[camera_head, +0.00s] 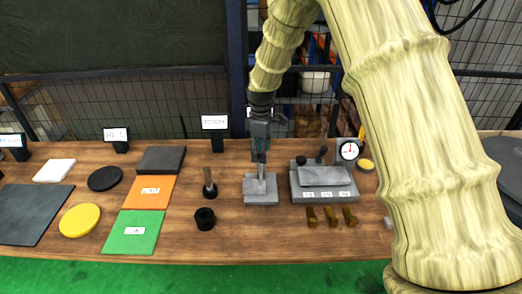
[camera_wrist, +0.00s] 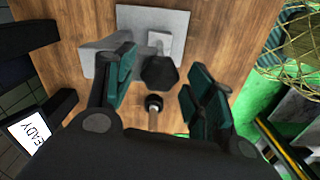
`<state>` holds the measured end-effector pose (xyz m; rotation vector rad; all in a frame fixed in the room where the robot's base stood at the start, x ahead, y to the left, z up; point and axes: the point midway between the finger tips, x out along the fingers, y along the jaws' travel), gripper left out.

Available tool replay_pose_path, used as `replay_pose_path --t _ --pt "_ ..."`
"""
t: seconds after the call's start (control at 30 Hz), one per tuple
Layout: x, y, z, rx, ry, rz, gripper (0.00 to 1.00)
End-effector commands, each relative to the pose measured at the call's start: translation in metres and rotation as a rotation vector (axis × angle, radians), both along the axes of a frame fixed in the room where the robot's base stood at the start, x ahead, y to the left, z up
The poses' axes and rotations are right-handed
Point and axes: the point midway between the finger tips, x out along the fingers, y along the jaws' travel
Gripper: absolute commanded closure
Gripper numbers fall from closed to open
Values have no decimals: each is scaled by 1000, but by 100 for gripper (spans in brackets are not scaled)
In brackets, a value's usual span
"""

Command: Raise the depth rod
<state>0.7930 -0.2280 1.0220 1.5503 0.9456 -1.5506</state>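A small grey stand (camera_head: 262,198) has a square base plate and an upright part in the head view. In the wrist view its plate (camera_wrist: 178,20) shows at the top, with a pale block on it. A dark six-sided knob (camera_wrist: 158,72) shows between my gripper's fingers, beside the plate's edge in the picture; it may top the depth rod, but I cannot tell. My gripper (camera_head: 261,157) points down above the stand. In the wrist view my gripper (camera_wrist: 160,88) has its green-padded fingers apart, one on each side of the knob. My gripper hides the stand's top in the head view.
A pin in a black base (camera_head: 210,189) and a black ring (camera_head: 205,219) stand left of the stand. A grey fixture (camera_head: 325,195) with a dial gauge (camera_head: 349,150) is close on the right, with brass pieces in front. Coloured mats lie at left.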

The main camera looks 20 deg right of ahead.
Motion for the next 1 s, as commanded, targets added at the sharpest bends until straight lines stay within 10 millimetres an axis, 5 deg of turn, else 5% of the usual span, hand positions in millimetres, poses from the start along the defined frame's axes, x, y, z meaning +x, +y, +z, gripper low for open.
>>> replay_pose_path --t 0.03,0.27,0.47,0.8,1.0 --pt "0 0 0 0 0 0 60" --pt "0 0 0 0 0 0 100" --pt "0 0 7 0 -1 -1 100" --pt "1 0 57 2 -3 0 100" --pt "2 0 61 0 -4 0 100"
